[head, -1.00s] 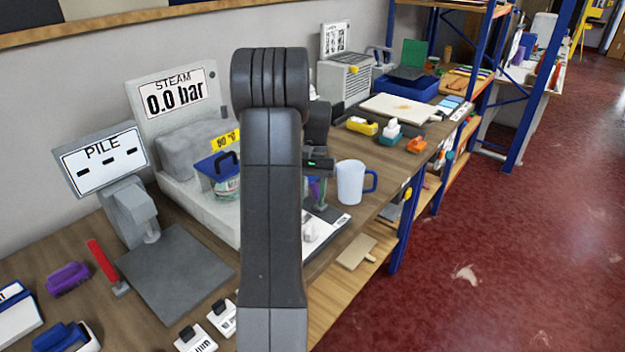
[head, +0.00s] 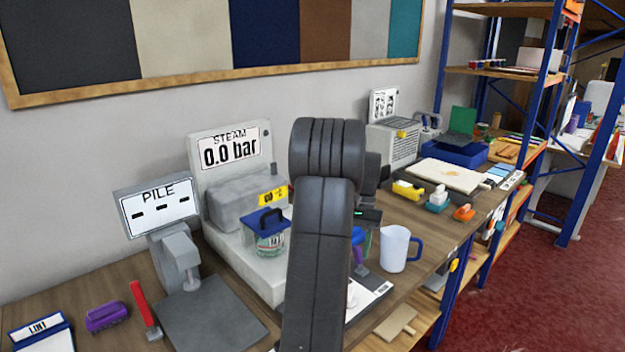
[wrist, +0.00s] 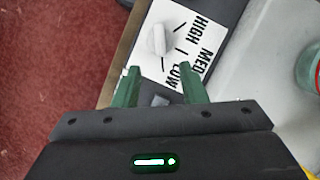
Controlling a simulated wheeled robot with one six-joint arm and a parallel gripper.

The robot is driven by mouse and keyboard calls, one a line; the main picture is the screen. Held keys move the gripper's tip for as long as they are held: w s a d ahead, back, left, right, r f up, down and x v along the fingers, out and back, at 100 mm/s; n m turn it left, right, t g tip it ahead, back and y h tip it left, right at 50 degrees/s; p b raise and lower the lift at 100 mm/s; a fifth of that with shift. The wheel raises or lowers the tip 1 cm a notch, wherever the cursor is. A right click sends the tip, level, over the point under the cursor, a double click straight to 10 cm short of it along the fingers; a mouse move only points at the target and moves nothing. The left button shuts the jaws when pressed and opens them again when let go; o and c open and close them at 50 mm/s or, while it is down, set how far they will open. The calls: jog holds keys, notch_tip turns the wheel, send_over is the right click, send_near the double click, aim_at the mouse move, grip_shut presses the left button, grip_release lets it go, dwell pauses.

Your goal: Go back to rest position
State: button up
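My gripper (wrist: 161,80) shows in the wrist view as two green fingers set apart, with nothing held between them. It hangs above a white dial card (wrist: 182,40) marked HIGH, MED and LOW, with a pale knob (wrist: 158,38) on it. In the head view my dark arm stands upright in the middle and hides most of the gripper; the white card (head: 372,295) shows in part just right of the arm.
A white mug (head: 394,248) with a blue handle stands right of my arm. A lidded jar (head: 270,242), the steam unit (head: 230,152) and the PILE display (head: 157,205) are to the left. A blue shelf rack (head: 553,120) stands at the right. Red floor lies clear at lower right.

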jog(key=p+x, duration=0.1)
jog(key=x, duration=1.1)
jog(key=shift+r, duration=0.1)
jog(key=b+v, duration=0.1)
jog(key=v, duration=1.3)
jog(key=p+x, duration=0.1)
jog(key=x, duration=1.3)
jog(key=shift+s, duration=0.15)
jog(key=shift+n, duration=0.5)
jog(key=n+h, duration=0.1)
jog(key=n, duration=0.2)
jog(key=shift+a+g+h, duration=0.15)
jog(key=shift+g+h, duration=0.15)
jog(key=shift+h, duration=0.1)
jog(key=n+h+b, duration=0.1)
jog(key=n, duration=0.3)
